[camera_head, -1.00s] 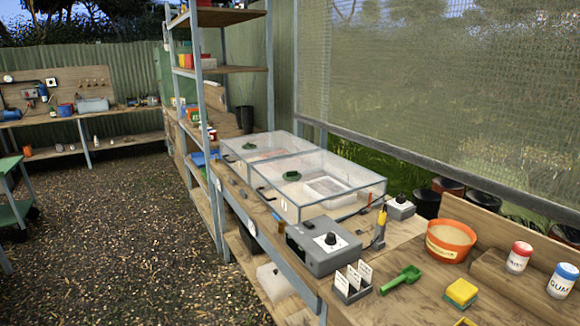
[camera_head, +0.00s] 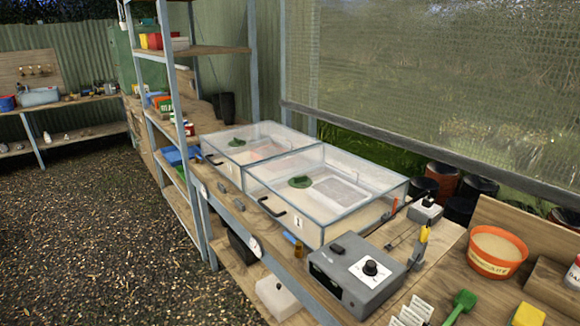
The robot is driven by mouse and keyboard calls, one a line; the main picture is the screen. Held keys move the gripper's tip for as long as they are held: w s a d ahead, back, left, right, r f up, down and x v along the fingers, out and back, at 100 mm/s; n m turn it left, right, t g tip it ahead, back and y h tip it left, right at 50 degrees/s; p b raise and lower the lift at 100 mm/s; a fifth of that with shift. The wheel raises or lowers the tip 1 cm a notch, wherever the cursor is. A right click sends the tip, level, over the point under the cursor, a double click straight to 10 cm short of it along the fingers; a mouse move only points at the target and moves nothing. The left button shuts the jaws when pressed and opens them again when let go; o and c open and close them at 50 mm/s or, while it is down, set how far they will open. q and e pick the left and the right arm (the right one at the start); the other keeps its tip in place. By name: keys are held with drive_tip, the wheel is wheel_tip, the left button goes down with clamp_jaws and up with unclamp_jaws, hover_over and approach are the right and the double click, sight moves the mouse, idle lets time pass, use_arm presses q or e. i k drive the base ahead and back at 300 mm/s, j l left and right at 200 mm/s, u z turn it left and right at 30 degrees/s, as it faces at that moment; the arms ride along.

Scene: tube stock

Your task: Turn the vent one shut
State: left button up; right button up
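Two clear-lidded boxes stand end to end on the wooden bench. The nearer box (camera_head: 325,218) has a round green vent (camera_head: 300,182) on its lid, a dark handle on its front and a small white label (camera_head: 298,222) that seems to read 1. The farther box (camera_head: 215,160) has a smaller green vent (camera_head: 237,143) on its lid. I cannot tell from here whether either vent is open or shut. Neither of my grippers is in view.
A grey control box with a black knob (camera_head: 370,268) sits in front of the nearer box. A yellow-handled tool (camera_head: 424,236), an orange pot (camera_head: 496,253) and a green scoop (camera_head: 460,305) are to the right. A tall shelf (camera_head: 165,80) rises at the left; the gravel floor is clear.

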sight(302, 182)
drive_tip(key=i+j, duration=0.4)
drive_tip(key=i+j+z, duration=0.15)
drive_tip(key=i+j, duration=0.25)
drive_tip(key=j, duration=0.15)
